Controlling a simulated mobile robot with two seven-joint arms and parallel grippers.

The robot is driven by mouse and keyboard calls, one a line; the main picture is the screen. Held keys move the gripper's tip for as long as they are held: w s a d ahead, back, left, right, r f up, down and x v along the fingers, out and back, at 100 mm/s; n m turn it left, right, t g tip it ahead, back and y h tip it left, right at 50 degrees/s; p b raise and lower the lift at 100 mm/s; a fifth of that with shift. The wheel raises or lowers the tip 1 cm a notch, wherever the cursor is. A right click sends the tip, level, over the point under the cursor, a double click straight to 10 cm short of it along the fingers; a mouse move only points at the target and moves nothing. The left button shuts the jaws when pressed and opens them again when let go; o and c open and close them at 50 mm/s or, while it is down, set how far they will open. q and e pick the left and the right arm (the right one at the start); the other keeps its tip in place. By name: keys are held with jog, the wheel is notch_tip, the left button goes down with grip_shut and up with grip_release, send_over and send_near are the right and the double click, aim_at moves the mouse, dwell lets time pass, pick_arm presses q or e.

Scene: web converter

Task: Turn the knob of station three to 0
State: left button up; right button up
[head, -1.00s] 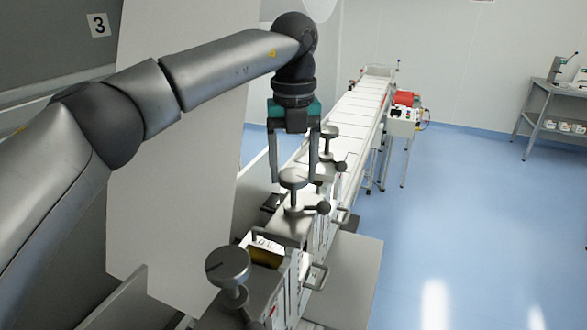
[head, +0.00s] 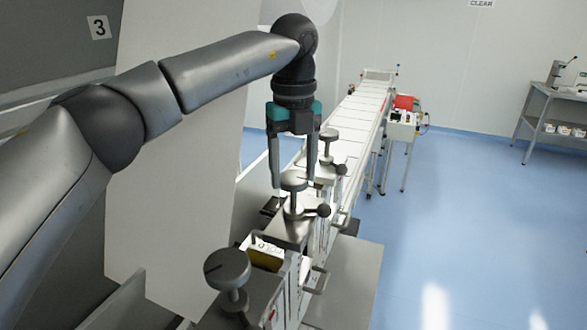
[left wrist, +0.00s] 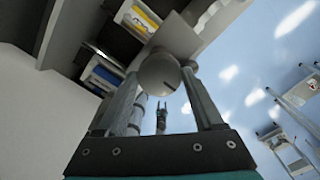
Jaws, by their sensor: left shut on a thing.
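A round grey knob (head: 293,181) stands on a stem on the middle unit of the line. My left gripper (head: 291,185) points down from above, with one finger on each side of this knob, shut on it. In the left wrist view the knob's round top (left wrist: 158,74) shows between the fingers, with a short dark mark near its edge. The number by the mark cannot be read. A sign with a 3 (head: 98,27) is on the grey panel at upper left.
A nearer knob (head: 228,270) and a farther knob (head: 329,136) stand on the same line. A lever with a black ball (head: 323,210) sits beside the gripped knob. A pale panel (head: 170,180) stands left. The blue floor (head: 460,220) at right is clear.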

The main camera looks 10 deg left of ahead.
aim_at(294, 177)
pick_arm(q)
jog(key=o, duration=1.4)
notch_tip(294, 177, up, 15)
jog(key=shift+r+p, duration=0.15)
jog(key=shift+p, duration=0.8)
